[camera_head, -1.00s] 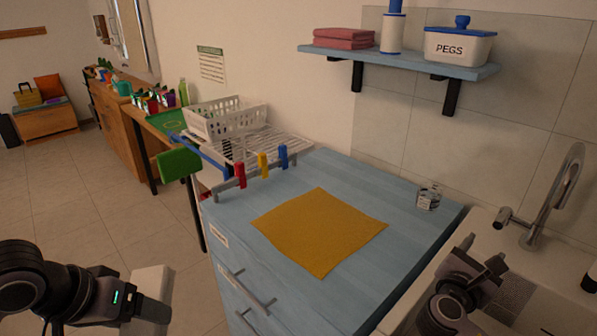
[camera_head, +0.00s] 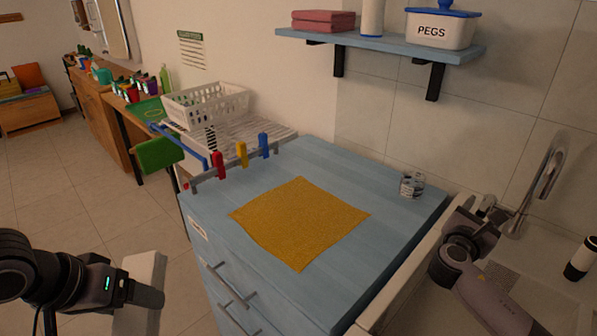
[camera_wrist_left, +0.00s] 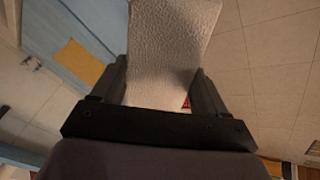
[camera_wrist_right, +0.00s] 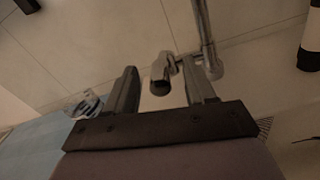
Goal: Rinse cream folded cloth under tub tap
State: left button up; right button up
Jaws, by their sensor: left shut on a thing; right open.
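The cream folded cloth (camera_head: 142,290) hangs in my left gripper (camera_head: 152,296) at the lower left, over the floor. In the left wrist view the cloth (camera_wrist_left: 170,45) sits between the two shut fingers (camera_wrist_left: 160,85). The tub tap (camera_head: 540,185) is a chrome spout with a lever at the right. My right gripper (camera_head: 482,212) is at the tap's base. In the right wrist view its fingers (camera_wrist_right: 162,88) are open, with the tap's knob (camera_wrist_right: 163,75) between them. I cannot tell whether they touch it. No water shows. The tub (camera_head: 520,262) is partly hidden by my right arm.
A mustard cloth (camera_head: 300,222) lies flat on the blue cabinet top (camera_head: 345,165). A small glass jar (camera_head: 411,185) stands near its back right corner. Red, yellow and blue pegs (camera_head: 242,154) stand on a rail at the left edge. A black-and-white bottle (camera_head: 582,258) is at the far right.

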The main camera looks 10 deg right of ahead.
aim_at(487, 201)
pick_arm(q)
jog(key=shift+f+b, duration=0.65)
jog(key=shift+b, duration=0.05)
pick_arm(e)
jog(key=shift+x, duration=1.2)
pick_arm(q)
jog(key=shift+f, duration=0.25)
pick_arm(e)
jog(key=shift+w+d, duration=0.4)
jog(key=shift+d, duration=0.1)
grip_shut()
